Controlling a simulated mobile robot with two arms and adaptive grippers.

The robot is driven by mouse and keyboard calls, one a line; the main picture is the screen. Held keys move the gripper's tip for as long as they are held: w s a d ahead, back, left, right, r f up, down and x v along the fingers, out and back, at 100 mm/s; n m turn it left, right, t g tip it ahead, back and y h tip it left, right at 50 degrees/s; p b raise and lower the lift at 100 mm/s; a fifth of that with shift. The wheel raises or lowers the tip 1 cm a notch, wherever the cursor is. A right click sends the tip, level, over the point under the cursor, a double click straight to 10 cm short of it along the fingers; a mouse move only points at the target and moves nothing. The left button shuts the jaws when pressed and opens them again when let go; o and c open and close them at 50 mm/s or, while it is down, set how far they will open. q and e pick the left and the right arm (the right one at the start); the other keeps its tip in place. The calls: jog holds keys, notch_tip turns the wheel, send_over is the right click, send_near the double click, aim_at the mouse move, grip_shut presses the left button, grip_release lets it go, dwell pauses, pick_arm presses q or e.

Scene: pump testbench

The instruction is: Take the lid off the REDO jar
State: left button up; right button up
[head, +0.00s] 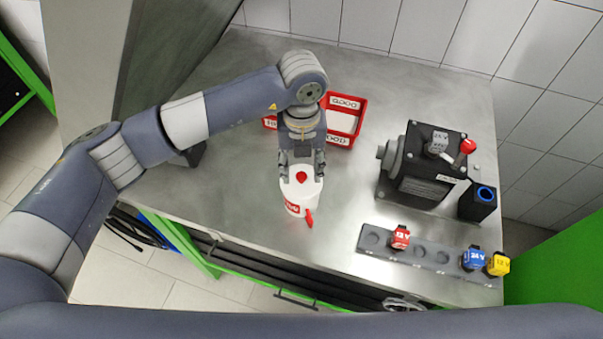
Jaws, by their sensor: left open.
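The REDO jar (293,208) is white with a red label and stands upright on the metal bench near its front edge. Its white lid (301,182) is on top, with a red spot in the middle. A red part (309,218) sticks out at the jar's front right. My left gripper (301,174) points down at the lid, with its open fingers on either side of the lid's far part. I cannot tell whether the fingers touch it. My right gripper is not in view.
A red crate (355,143) stands behind my left gripper. A black pump unit (425,165) with a red-topped lever is at the right, beside a black holder (478,202) with a blue ring. A grey rack (433,256) holds red, blue and yellow blocks. Bench between jar and pump is clear.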

aim_at(302, 187)
pick_arm(q)
jog(key=shift+f, duration=1.15)
jog(key=c, duration=1)
